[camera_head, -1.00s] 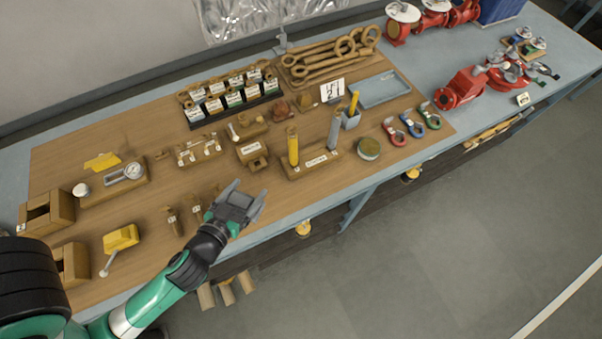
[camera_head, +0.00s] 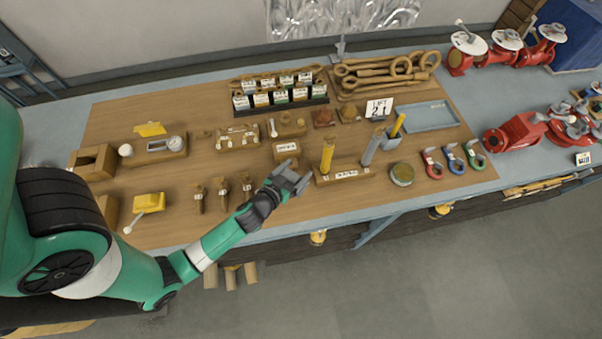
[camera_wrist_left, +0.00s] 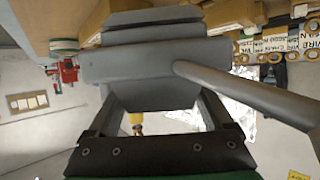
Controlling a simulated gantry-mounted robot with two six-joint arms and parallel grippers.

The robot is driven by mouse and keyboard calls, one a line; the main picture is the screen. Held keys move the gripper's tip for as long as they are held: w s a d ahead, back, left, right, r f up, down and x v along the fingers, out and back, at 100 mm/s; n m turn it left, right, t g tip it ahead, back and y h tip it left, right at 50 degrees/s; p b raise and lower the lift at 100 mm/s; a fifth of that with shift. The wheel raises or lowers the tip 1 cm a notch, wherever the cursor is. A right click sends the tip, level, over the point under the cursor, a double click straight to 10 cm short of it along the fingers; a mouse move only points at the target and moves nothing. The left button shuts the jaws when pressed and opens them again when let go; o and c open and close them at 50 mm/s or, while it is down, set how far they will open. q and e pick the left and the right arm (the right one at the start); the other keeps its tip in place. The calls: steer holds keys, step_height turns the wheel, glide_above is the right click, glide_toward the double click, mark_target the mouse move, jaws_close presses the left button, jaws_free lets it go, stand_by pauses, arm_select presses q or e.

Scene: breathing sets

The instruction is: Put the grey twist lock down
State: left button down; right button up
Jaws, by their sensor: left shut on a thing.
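My left gripper (camera_head: 290,178) is over the front part of the wooden board, left of the labelled wooden stand. The left wrist view shows its fingers (camera_wrist_left: 160,115) shut on the grey twist lock (camera_wrist_left: 155,62), a thick grey body with a long rod handle (camera_wrist_left: 245,92) slanting down to the right. In the head view the twist lock blends with the grey fingertips, so its outline and any gap to the board are hard to tell. My right gripper is not in view.
The labelled wooden stand (camera_head: 343,176) holds a yellow post (camera_head: 327,155) and a grey post (camera_head: 371,148). Several small wooden pieces (camera_head: 222,192) stand left of the gripper. A round tin (camera_head: 402,174) and coloured shackles (camera_head: 455,160) lie right. Bare board shows in front of the stand.

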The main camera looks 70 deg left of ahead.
arm_select(q)
steer(key=shift+w+a+f+b, duration=0.2)
steer(key=shift+w+f+b, duration=0.25)
steer(key=shift+f, duration=0.65)
steer(key=shift+w+a+f+b, duration=0.25)
steer(key=shift+f+b, duration=0.25)
steer(key=shift+f, duration=0.6)
steer(key=shift+w+a+f+b, duration=0.15)
steer(key=shift+w+f+b, duration=0.35)
steer(key=shift+f, duration=0.6)
steer(key=shift+r, duration=0.1)
steer(key=shift+f, duration=0.2)
jaws_free()
steer(key=shift+r, duration=0.1)
